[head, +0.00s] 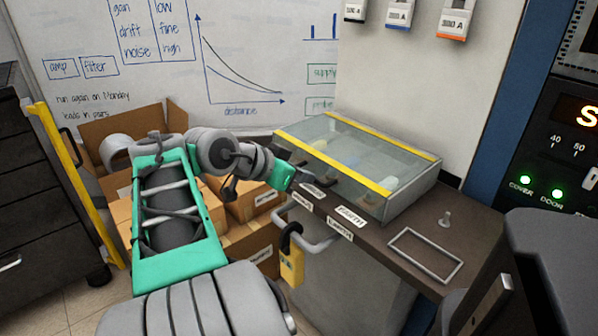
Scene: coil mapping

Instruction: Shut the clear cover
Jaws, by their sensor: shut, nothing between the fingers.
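The clear cover (352,150) is a see-through panel with yellow strips along its front and back edges. It lies over the top of a low clear-sided case on the bench (400,240), and I see no gap under its front edge. A few pale shapes inside are blurred by the panel. My gripper (300,181) is at the front left of the case, low by the bench edge. Its fingers are small and partly hidden. It holds nothing that I can see, and I cannot tell if it touches the case.
A metal frame (426,255) and a small peg (446,219) are on the bench to the right. A yellow padlock (291,264) hangs at a front handle. Cardboard boxes (250,203) stand left. A panel at right has green lights marked COVER (524,180) and DOOR (557,194).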

